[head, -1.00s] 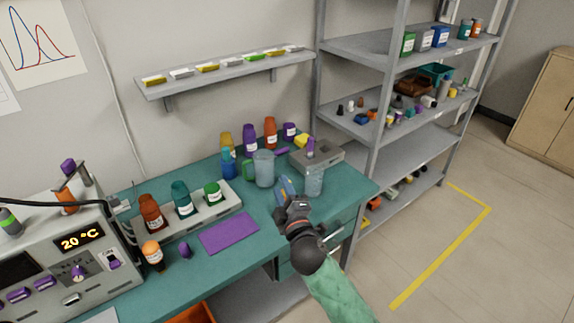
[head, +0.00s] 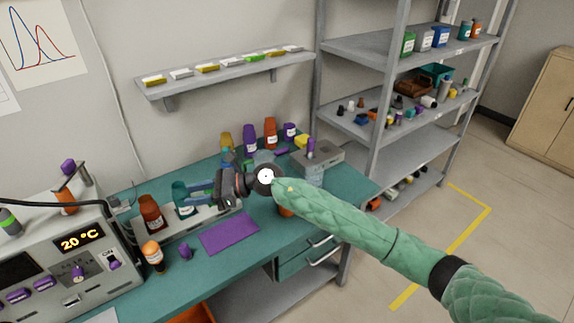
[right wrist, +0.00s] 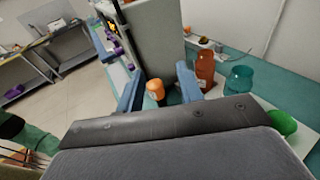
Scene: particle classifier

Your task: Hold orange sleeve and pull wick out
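An orange cylinder (head: 67,201) stands on the grey instrument at the left, with a purple-topped part (head: 68,167) above it; I take it for the sleeve and wick, but cannot be sure. My right gripper (head: 205,190) is above the bench near the bottle tray, pointing left, well to the right of the orange cylinder. In the right wrist view its blue fingers (right wrist: 158,88) stand apart with nothing held. An orange-topped bottle (head: 153,253) stands on the bench; it seems to show beyond the fingers in the wrist view (right wrist: 155,90). My left gripper is not in view.
A tray with a red-brown bottle (head: 151,212), a teal bottle (head: 181,194) and a green one (right wrist: 282,124) lies below my gripper. The grey instrument (head: 75,272) fills the bench's left end. A purple mat (head: 230,233) and a purple cap (head: 186,252) lie in front.

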